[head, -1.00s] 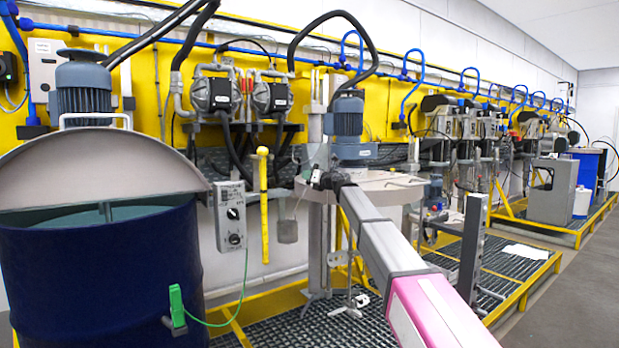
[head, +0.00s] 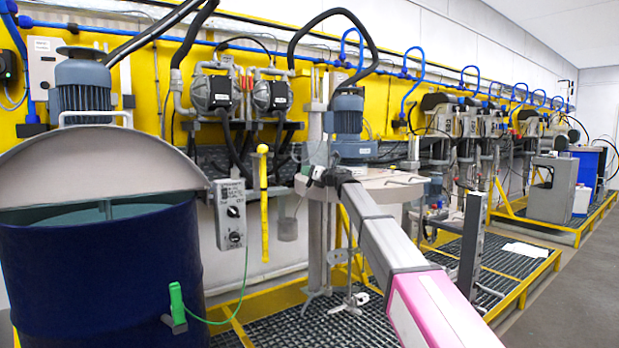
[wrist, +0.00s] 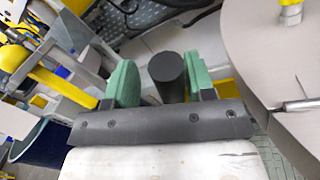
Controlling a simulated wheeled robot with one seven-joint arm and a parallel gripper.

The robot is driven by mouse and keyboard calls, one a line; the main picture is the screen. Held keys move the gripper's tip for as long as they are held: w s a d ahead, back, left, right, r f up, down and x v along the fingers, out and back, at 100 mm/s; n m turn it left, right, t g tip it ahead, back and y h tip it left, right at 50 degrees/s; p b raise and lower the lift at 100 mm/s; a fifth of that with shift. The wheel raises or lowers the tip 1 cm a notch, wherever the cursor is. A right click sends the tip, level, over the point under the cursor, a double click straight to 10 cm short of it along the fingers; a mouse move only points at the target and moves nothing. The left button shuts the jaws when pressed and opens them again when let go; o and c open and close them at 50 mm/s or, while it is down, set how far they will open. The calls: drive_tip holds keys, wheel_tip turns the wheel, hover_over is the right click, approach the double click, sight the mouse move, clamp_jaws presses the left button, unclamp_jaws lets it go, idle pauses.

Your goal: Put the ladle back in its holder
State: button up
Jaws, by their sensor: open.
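My gripper (wrist: 161,88) is open in the wrist view, with a green pad on each side. A dark round bar (wrist: 168,72), perhaps the ladle's handle, shows between the pads, closer to the right one, with a gap on the left. In the head view my gripper (head: 318,178) is small, at the left edge of the round grey lid. A small grey cup (head: 288,229), which looks like the ladle's bowl, hangs below and left of it on a thin stem. I cannot make out the holder; the gripper and lid hide the stem's upper end.
The round lid (head: 385,186) with its motor (head: 345,122) is close by; the lid's edge (wrist: 245,60) also fills the wrist view's right side. A yellow upright tube (head: 264,215) and a control box (head: 230,215) stand left. A blue drum (head: 100,275) fills the lower left.

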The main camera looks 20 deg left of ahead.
drive_tip(key=r+v, duration=0.1)
drive_tip(key=v, duration=1)
drive_tip(key=s+d+f+m+t+h, duration=0.1)
drive_tip(key=d+f+m+t+h, duration=0.2)
drive_tip(key=d+f+m+h, duration=0.95)
drive_tip(key=s+d+f+m+t+h, duration=0.1)
drive_tip(key=d+f+m+t+h, duration=0.3)
drive_tip(key=d+f+m, duration=1.45)
drive_tip(key=s+d+f+m+g+h, duration=0.3)
drive_tip(key=s+d+f+m+g, duration=0.1)
drive_tip(key=s+d+f+g, duration=0.35)
drive_tip(key=s+d+f+m+g+y, duration=0.1)
drive_tip(key=s+f+m+g, duration=0.3)
drive_tip(key=s+f, duration=0.5)
drive_tip(key=s+d+f+m+g+y, duration=0.2)
drive_tip(key=s+f+m+g, duration=0.2)
drive_tip(key=s+f, duration=0.5)
drive_tip(key=s+g, duration=0.1)
drive_tip(key=s, duration=0.5)
drive_tip(key=shift+d+f, duration=0.3)
drive_tip(key=shift+f, duration=0.05)
drive_tip(key=shift+y, duration=0.25)
